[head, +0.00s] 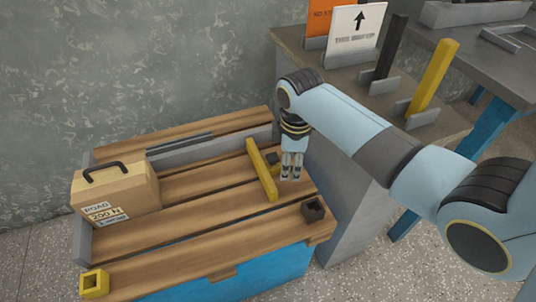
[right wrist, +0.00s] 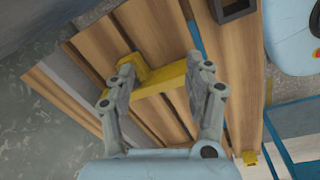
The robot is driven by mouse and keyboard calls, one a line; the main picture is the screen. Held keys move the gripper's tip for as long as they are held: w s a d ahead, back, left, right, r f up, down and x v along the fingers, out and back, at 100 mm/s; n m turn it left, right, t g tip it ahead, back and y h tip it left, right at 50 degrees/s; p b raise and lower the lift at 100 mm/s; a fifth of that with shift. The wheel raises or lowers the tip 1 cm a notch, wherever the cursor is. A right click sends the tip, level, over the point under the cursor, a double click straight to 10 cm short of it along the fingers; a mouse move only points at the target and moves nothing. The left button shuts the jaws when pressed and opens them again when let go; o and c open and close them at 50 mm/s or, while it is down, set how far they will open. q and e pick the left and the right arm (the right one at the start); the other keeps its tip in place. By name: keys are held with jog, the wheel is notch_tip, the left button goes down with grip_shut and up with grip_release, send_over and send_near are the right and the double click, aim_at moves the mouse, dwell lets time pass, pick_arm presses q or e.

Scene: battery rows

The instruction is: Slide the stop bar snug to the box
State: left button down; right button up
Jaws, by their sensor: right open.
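The yellow stop bar (head: 262,170) lies across the wooden slats, right of the middle of the slatted top. The cardboard box (head: 122,196), with a black handle and a "250 N" label, stands at the left end. A wide stretch of bare slats separates bar and box. My right gripper (head: 291,174) points down just right of the bar, open. In the right wrist view the yellow bar (right wrist: 165,80) shows between its spread fingers; I cannot tell whether they touch it. My left gripper is not in view.
A low grey rail (head: 190,150) runs along the back. A dark hollow block (head: 312,209) sits at the front right and a yellow one (head: 94,283) at the front left. The grey stand at right holds signs, a black bar (head: 390,47) and another yellow bar (head: 432,77).

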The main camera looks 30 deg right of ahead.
aim_at(273, 156)
jog(key=w+r+n+g+b, duration=0.1)
jog(key=w+r+n+b, duration=0.1)
jog(key=w+r+n, duration=0.4)
jog(key=shift+m, duration=0.5)
jog(key=f+b, duration=0.1)
jog(key=f, duration=0.2)
jog(key=f+b, duration=0.1)
jog(key=f, duration=0.2)
jog(key=w+f+b, duration=0.1)
jog(key=f, duration=0.2)
jog(key=shift+f+b, duration=0.2)
jog(key=shift+b, duration=0.1)
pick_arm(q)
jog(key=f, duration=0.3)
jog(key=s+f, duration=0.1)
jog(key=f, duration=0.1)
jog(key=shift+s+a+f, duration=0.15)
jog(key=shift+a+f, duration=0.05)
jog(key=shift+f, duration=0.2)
pick_arm(e)
grip_shut()
